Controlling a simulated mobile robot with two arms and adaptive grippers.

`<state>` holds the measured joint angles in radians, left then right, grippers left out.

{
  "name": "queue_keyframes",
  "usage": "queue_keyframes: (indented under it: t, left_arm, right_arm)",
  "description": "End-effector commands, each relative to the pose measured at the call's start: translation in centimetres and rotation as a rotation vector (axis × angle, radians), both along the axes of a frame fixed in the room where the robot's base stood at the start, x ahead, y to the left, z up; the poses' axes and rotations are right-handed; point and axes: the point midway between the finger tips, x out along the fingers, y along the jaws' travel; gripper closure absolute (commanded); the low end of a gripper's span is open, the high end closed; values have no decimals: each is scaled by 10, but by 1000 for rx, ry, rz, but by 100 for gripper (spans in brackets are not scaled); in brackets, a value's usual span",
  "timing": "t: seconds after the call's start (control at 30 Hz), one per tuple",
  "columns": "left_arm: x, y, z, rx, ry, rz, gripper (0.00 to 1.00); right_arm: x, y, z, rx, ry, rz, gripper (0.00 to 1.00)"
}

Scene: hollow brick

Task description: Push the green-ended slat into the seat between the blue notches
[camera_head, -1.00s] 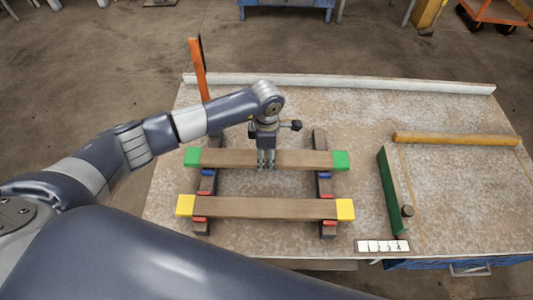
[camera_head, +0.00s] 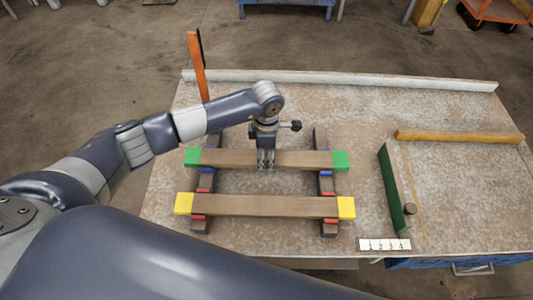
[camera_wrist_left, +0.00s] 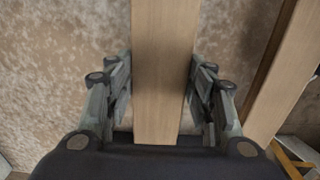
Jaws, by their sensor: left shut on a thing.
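The green-ended slat (camera_head: 225,158) lies across two dark rails, the left rail (camera_head: 207,180) and the right rail (camera_head: 323,165). Blue notch marks (camera_head: 326,172) show just below it on the rails. Its ends are partly over the rails, and I cannot tell how deep it sits. My left gripper (camera_head: 266,162) is shut on the slat near its middle. In the left wrist view the fingers (camera_wrist_left: 160,95) stand on both sides of the slat (camera_wrist_left: 162,60). A yellow-ended slat (camera_head: 265,206) lies parallel in front, between red marks (camera_head: 330,220). My right gripper is not in view.
A yellow wooden bar (camera_head: 460,136) lies at the far right. A white strip (camera_head: 340,81) runs along the back. A numbered card (camera_head: 384,244) is at the front edge.

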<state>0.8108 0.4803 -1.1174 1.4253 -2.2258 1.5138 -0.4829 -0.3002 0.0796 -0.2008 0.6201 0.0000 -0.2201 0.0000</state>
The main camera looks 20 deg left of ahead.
Motion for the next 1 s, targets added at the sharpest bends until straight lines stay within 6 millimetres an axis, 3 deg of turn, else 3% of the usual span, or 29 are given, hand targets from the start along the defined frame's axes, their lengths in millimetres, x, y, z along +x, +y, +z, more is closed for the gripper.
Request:
queue_keyframes:
  t: [0.27, 0.3, 0.4, 0.77, 1.0]
  left_arm:
    - [1, 0, -5, -1, -1, 0, 85]
    - [1, 0, -4, -1, -1, 0, 44]
    - [1, 0, -4, -1, -1, 0, 27]
    - [0, 0, -3, 1, 0, 0, 27]
    - [2, 0, 32, -1, -5, -1, 27]
  right_arm:
    - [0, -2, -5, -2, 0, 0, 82]
    - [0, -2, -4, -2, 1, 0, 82]
    - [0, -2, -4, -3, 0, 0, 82]
    - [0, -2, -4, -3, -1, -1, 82]
    - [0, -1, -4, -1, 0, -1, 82]
